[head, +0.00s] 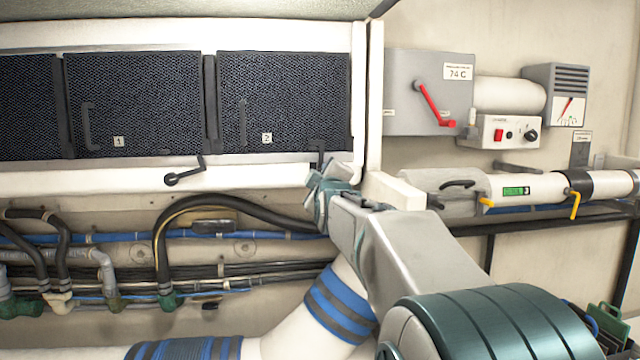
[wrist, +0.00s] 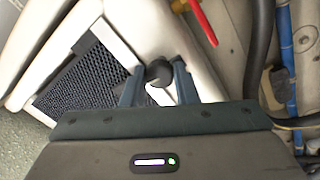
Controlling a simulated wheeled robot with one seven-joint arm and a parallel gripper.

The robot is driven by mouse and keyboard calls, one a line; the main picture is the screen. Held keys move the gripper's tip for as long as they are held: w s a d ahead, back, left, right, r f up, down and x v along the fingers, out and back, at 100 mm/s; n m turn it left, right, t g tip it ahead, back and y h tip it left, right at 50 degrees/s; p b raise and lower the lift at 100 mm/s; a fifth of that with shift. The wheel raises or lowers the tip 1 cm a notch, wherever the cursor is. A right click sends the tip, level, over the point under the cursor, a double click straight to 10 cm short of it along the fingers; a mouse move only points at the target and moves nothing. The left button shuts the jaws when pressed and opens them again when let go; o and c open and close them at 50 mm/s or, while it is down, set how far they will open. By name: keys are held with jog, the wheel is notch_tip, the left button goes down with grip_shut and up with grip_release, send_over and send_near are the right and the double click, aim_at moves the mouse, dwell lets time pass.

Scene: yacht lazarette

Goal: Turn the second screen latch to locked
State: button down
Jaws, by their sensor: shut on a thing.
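The second screen (head: 283,100), a black mesh panel labelled 2, sits in the white frame; its mesh also shows in the wrist view (wrist: 85,78). My gripper (head: 327,180) is at the frame's lower right corner. In the wrist view, its two fingers (wrist: 157,85) are shut on the second screen latch, seen as a dark round end (wrist: 158,72) between them. In the head view my gripper hides most of this latch, so its angle cannot be told. Another dark latch (head: 185,172) with a raised handle is on the lower rail between the screens.
The first screen (head: 132,105) is to the left. Hoses and cables (head: 200,235) run below the rail. A grey box with a red lever (head: 432,102) is to the right, above a white cylinder (head: 540,188) with yellow-handled valves.

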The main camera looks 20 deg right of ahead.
jog(key=shift+n, duration=0.6)
jog(key=c, duration=1.1)
grip_release()
jog(key=shift+c, duration=0.2)
jog(key=shift+s, duration=0.1)
jog(key=b+v, duration=0.4)
jog(key=v, duration=0.9)
jog(key=shift+s+b, duration=0.3)
jog(key=shift+b, duration=0.1)
